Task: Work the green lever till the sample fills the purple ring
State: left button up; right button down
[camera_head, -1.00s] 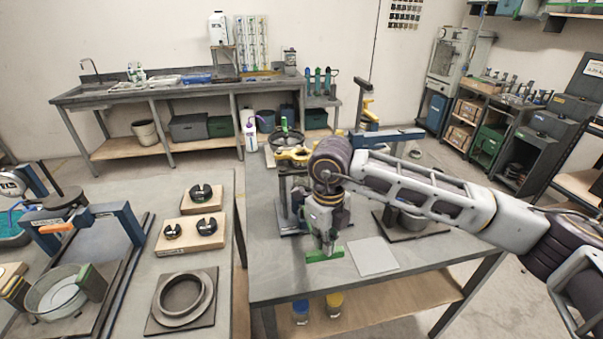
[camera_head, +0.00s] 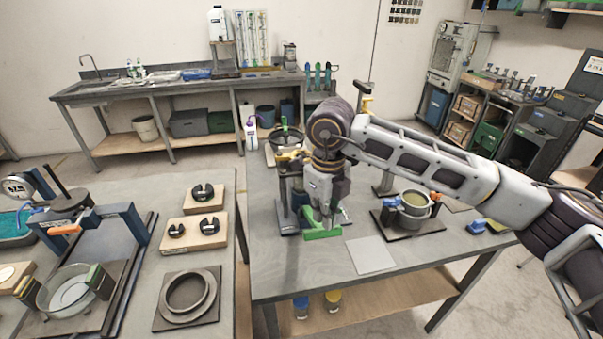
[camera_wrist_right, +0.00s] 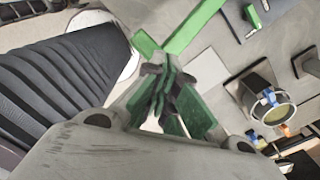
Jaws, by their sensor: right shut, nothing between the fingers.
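The green lever (camera_head: 322,234) sticks out in front of a dark stand (camera_head: 287,218) on the middle table. My right gripper (camera_head: 325,207) points down just above and behind the lever's bar. In the right wrist view the fingers (camera_wrist_right: 165,88) are closed together with nothing between them, and the green lever (camera_wrist_right: 193,27) lies just beyond their tips. I cannot tell whether they touch it. My arm and gripper hide much of the stand. I cannot make out the purple ring or the sample. My left gripper is not in view.
A pale square sheet (camera_head: 371,256) lies right of the lever. A round vessel (camera_head: 414,208) on a dark plate stands further right, by blue and yellow pieces (camera_head: 487,226). The left table holds a grey ring (camera_head: 187,294). The table's front strip is clear.

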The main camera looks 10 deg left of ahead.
jog(key=shift+w+a+r+p, duration=0.1)
jog(key=shift+r+p, duration=0.15)
jog(key=shift+r, duration=0.4)
jog(key=shift+w+d+r+p, duration=0.1)
jog(key=shift+r+p, duration=0.15)
jog(key=shift+r, duration=0.45)
jog(key=shift+w+a+r+p, duration=0.1)
jog(key=shift+r+p, duration=0.15)
jog(key=shift+r, duration=0.4)
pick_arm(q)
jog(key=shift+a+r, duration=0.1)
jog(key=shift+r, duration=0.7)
